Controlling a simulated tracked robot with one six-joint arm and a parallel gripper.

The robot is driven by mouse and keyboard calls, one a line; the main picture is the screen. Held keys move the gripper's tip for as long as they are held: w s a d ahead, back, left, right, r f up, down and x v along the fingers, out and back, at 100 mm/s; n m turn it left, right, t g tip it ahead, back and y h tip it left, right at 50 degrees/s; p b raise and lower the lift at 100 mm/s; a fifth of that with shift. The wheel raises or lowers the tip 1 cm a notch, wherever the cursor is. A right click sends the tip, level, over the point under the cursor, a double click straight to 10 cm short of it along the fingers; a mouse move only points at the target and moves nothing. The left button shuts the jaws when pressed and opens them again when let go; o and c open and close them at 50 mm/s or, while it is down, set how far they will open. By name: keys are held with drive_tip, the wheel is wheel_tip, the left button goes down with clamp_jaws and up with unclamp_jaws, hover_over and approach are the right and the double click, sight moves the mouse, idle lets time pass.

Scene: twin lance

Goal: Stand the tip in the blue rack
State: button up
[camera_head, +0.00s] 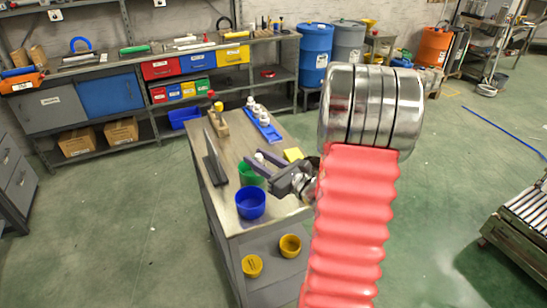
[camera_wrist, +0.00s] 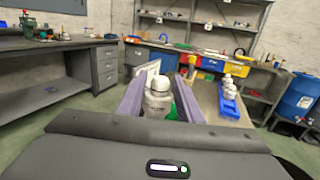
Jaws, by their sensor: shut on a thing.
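The blue rack (camera_head: 264,127) lies on the cart top and holds a few white-topped tips standing in a row. It also shows right of my fingers in the wrist view (camera_wrist: 230,108). My gripper (camera_head: 254,161) is over the cart, nearer the camera than the rack and apart from it. Its purple fingers are shut on a tip (camera_wrist: 157,99), a grey-white piece with a rounded white top. The tip looks about upright; its lower end is hidden behind my gripper body. In the head view only its white top (camera_head: 259,157) shows clearly.
A green bowl (camera_head: 251,175) is below my gripper, with a blue bowl (camera_head: 250,204) nearer. A yellow block (camera_head: 293,154) lies right of the fingers. A wooden stand (camera_head: 218,124) and a grey upright panel (camera_head: 215,158) are left of the rack. Bare cart top lies between.

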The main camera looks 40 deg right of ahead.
drive_tip(key=w+a+f+n+y, duration=0.1)
drive_tip(key=w+a+f, duration=0.1)
drive_tip(key=a, duration=1.2)
drive_tip(key=w+a+f+n+g+y, duration=0.1)
drive_tip(key=w+a, duration=0.4)
drive_tip(key=a, duration=0.8)
drive_tip(key=shift+a+f+y, duration=0.35)
drive_tip(key=shift+f+y, duration=0.25)
drive_tip(key=shift+f, duration=0.2)
drive_tip(key=shift+s, duration=0.15)
